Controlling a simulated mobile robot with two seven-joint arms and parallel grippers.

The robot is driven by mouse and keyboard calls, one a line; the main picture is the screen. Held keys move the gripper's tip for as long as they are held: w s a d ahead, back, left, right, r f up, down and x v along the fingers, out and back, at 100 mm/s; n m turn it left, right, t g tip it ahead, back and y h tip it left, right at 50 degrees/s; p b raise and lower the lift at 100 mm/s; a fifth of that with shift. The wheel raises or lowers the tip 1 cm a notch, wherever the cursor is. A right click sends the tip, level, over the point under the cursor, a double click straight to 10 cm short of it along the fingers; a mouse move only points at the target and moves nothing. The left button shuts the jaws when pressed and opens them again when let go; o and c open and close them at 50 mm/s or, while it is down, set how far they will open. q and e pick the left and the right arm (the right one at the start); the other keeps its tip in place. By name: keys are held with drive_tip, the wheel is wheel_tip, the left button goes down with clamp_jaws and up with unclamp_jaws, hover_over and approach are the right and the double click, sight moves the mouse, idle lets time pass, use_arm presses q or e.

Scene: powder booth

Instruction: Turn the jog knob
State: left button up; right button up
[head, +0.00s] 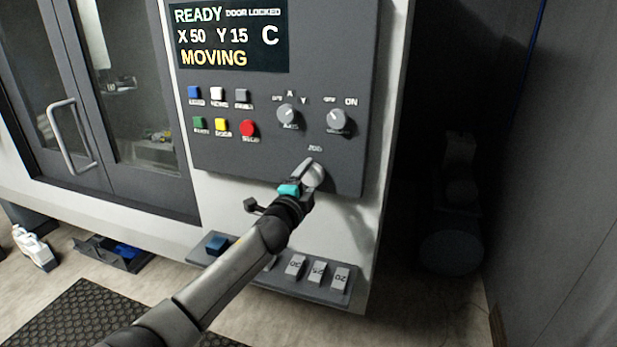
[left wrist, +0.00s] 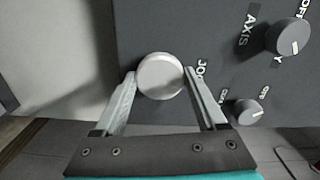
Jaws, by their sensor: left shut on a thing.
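The jog knob (head: 314,174) is a pale round knob low on the dark control panel (head: 350,70), under the JOG label. My left gripper (head: 304,174) reaches it from below left and is shut on it. In the left wrist view the jog knob (left wrist: 160,76) sits between the two fingertips of my left gripper (left wrist: 160,82), one finger on each side. The screen (head: 230,37) reads READY, DOOR LOCKED, X 50, Y 15, C and MOVING. My right gripper is in neither view.
The axis knob (head: 287,114) and an OFF/ON knob (head: 337,121) sit just above the jog knob. Several coloured buttons (head: 221,125) are at the left. A shelf with labelled grey blocks (head: 317,272) is below. A door handle (head: 72,138) juts out at the far left.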

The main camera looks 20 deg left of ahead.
use_arm(q)
drive_tip(key=m+p, duration=0.1)
drive_tip(key=m, duration=0.3)
drive_tip(key=shift+m, duration=0.3)
drive_tip(key=shift+m+p, duration=0.35)
drive_tip(key=shift+m, duration=1.55)
drive_tip(key=o, duration=1.3)
drive_tip(key=shift+s, duration=0.1)
drive_tip(key=shift+s, duration=0.65)
drive_tip(key=s, duration=1.3)
drive_tip(key=shift+s+a, duration=0.25)
drive_tip(key=shift+s, duration=0.1)
